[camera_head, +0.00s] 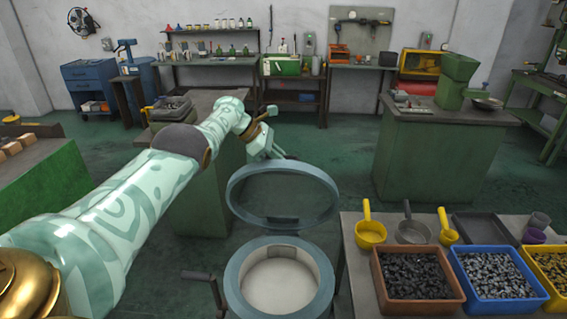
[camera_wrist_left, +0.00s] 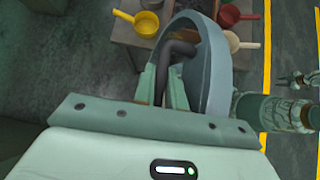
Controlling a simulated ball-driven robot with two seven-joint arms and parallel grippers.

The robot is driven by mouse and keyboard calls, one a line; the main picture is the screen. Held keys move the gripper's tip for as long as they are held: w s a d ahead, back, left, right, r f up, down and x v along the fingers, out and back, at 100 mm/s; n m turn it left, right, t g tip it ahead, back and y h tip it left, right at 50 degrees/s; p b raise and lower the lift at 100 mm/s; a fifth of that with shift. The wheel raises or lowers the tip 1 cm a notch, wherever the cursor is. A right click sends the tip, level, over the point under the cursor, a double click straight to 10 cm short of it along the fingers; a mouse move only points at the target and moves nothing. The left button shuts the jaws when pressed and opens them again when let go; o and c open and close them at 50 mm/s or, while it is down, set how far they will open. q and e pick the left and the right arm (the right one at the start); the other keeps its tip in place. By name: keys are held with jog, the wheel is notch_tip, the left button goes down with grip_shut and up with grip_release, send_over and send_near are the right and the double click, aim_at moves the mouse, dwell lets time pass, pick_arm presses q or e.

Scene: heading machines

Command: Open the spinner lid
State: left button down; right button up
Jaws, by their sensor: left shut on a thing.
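The spinner (camera_head: 235,272) is a round blue-grey drum with a pale inside, low in the middle of the head view. Its mouth is uncovered. The blue-grey ring-shaped lid (camera_head: 234,198) stands raised and tilted above the drum, apart from most of its rim. My left gripper (camera_head: 280,153) is at the lid's far upper edge. In the left wrist view, my left gripper's pale green fingers (camera_wrist_left: 163,82) are shut on a dark curved handle (camera_wrist_left: 184,72) beside the lid (camera_wrist_left: 215,75). The handle's lower end is hidden by the gripper.
A table (camera_head: 355,262) right of the spinner holds scoops and brown (camera_head: 458,287), blue and yellow bins of small parts. A dark crank (camera_head: 200,276) sticks out left of the drum. Green cabinets (camera_head: 425,155) stand behind. Green floor between them is clear.

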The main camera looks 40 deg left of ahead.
jog(key=shift+a, duration=0.2)
pick_arm(q)
jog(key=c, duration=1.7)
grip_release()
jog(key=shift+w+f, duration=0.1)
pick_arm(e)
jog(key=shift+a, duration=0.25)
